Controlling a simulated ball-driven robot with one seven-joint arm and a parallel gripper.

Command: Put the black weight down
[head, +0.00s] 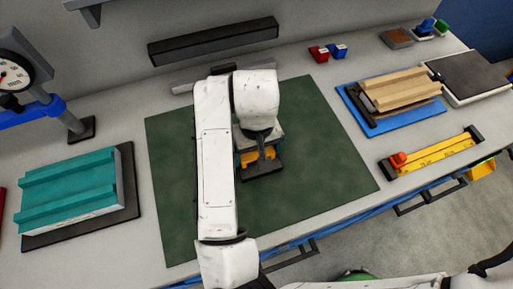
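My gripper (260,140) points down over the green mat (320,150), near its middle. The white arm in front and above hides much of it, and its fingers are too small and dark to make out. A dark block (263,172), likely the black weight, shows just below the gripper, with a dark upright part rising toward it. Orange pieces (247,158) and a small patch of teal show beside and behind the block. I cannot tell whether the block rests on something or is held, nor whether the fingers are shut on it.
A teal ribbed block (70,190) lies on a dark board at left, near a dial gauge stand (80,130). At right are wooden pieces on a blue tray (365,122), a yellow level-like bar (435,158) and a dark-topped plate (470,75). The mat's right side is clear.

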